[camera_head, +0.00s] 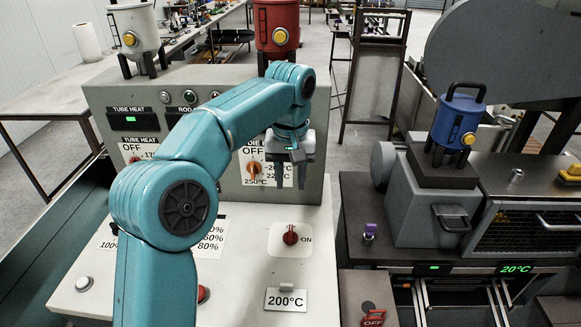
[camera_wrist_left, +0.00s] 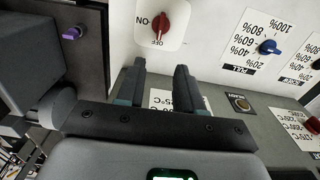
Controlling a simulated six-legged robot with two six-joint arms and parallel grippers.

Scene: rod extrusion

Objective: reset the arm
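My left arm (camera_head: 180,205) is teal and rises from the bottom left of the head view, bending over the control panel. My left gripper (camera_head: 290,180) hangs with its dark fingers pointing down in front of the panel's upright face, above the red ON knob (camera_head: 291,237). In the left wrist view the gripper's fingers (camera_wrist_left: 160,68) are spread apart with nothing between them. The red knob (camera_wrist_left: 157,17) lies beyond the fingertips there, between ON and OFF labels. My right gripper is not in view.
The control panel (camera_head: 115,87) carries a white canister (camera_head: 137,30) and a red canister (camera_head: 277,22). An orange dial (camera_head: 254,167) is just left of the gripper. A grey machine with a blue canister (camera_head: 460,120) stands right. A blue knob (camera_wrist_left: 267,47) shows in the wrist view.

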